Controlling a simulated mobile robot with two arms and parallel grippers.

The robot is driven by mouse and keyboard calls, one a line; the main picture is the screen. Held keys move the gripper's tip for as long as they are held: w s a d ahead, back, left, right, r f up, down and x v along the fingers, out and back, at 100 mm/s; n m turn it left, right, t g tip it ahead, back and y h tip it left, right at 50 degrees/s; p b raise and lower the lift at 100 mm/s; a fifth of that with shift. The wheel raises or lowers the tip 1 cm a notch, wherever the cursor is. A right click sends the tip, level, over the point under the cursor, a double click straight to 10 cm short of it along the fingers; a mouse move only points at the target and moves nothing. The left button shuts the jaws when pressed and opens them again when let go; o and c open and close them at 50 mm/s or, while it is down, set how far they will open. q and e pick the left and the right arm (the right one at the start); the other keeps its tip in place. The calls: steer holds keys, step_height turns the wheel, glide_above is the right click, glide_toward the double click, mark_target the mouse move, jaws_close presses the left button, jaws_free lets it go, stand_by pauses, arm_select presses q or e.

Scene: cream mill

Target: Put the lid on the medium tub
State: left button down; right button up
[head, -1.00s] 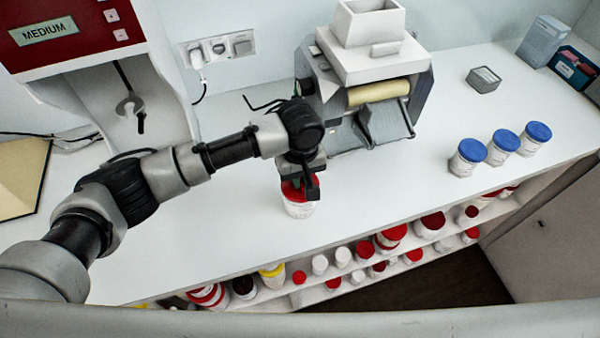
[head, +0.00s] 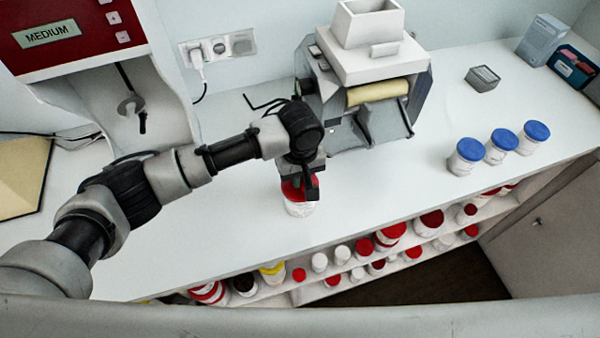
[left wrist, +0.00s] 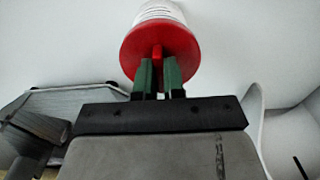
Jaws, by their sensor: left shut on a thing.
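The medium tub (head: 299,209) is white with a label and stands upright on the white counter. The red lid (head: 291,190) is on top of it, directly under my left gripper (head: 311,188). In the left wrist view the red lid (left wrist: 160,46) shows with the white tub (left wrist: 160,11) beyond it. There the green-padded fingers of my left gripper (left wrist: 159,75) are shut on the lid's red upright tab. Whether the lid is fully seated on the rim is hidden. My right gripper is not in view.
A mill with a roller (head: 372,85) stands behind the gripper. A machine labelled MEDIUM (head: 48,33) is at the back left. Several blue-lidded tubs, one nearest (head: 467,157), stand at the right. A lower shelf holds many tubs. The counter front is clear.

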arm_select(q)
steer(key=c, duration=0.7)
jaws_free()
steer(key=shift+o, duration=0.2)
step_height(320, 180, up, 5)
steer(key=p, duration=0.5)
steer(key=shift+f+p, duration=0.2)
steer(key=shift+p, duration=0.2)
jaws_close()
